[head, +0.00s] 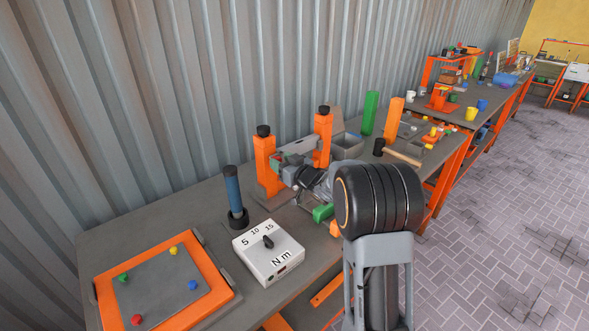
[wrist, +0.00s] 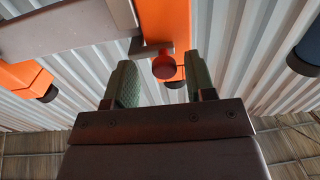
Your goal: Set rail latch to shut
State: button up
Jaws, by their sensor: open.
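In the head view two upright orange posts with black caps, left (head: 264,158) and right (head: 323,128), stand on the workbench with a grey rail (head: 298,146) between them. My gripper (head: 276,162) is at the left post, partly hidden by my arm. In the wrist view my gripper (wrist: 162,78) is open, its two green-padded fingers apart. A red knob (wrist: 163,67) shows between the fingertips, in front of an orange post (wrist: 167,18); whether a finger touches it I cannot tell. The knob is not visible in the head view.
A blue cylinder (head: 234,190) stands left of the posts. A white torque box (head: 268,255) and an orange-framed board (head: 160,287) lie at the front left. A grey bin (head: 347,146), a green block (head: 370,112) and an orange block (head: 394,118) stand to the right.

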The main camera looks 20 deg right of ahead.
jog(key=b+v, duration=0.1)
jog(key=v, duration=1.2)
jog(key=shift+s, duration=0.1)
jog(key=s+a+m+g+h+p, duration=0.1)
jog(key=s+a+g+h, duration=0.1)
jog(key=s, duration=0.5)
jog(key=s+a+f+m+g+h+p, duration=0.1)
jog(key=s+a+m+g+h, duration=0.1)
jog(key=s+a+g, duration=0.2)
jog(key=s+a+m+g+h+p, duration=0.1)
jog(key=s+a+g+h, duration=0.1)
jog(key=s+g, duration=0.5)
jog(key=s+a, duration=0.1)
jog(key=s, duration=0.3)
jog(key=shift+f+h+p, duration=0.2)
jog(key=shift+h+p, duration=0.2)
jog(key=shift+o, duration=0.6)
jog(key=shift+d, duration=0.1)
